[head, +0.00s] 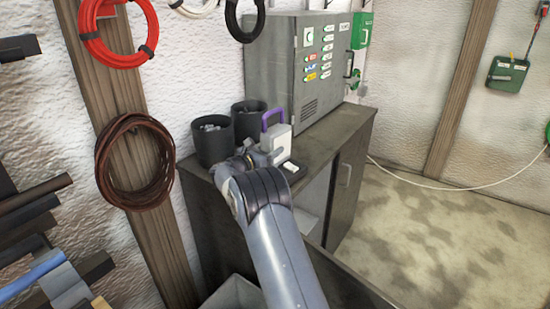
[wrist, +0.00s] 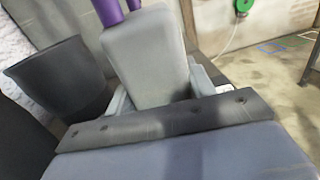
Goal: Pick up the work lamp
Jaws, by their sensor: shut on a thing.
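The work lamp (head: 279,137) is a pale grey block with a purple handle (head: 272,115). It stands upright on top of the dark cabinet, or very close above it; I cannot tell which. My gripper (head: 262,156) reaches it from the front and is shut on it. In the wrist view the lamp (wrist: 148,58) fills the middle, tilted a little, with the gripper's grey fingers (wrist: 160,95) on both sides of its lower part. The lower end of the lamp is hidden behind the gripper.
Two black buckets (head: 212,144) stand just left of the lamp; one also shows in the wrist view (wrist: 62,77). A grey electrical box (head: 318,70) stands behind it. A small white item (head: 290,166) lies at the cabinet top's (head: 325,150) front edge. The floor at right is clear.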

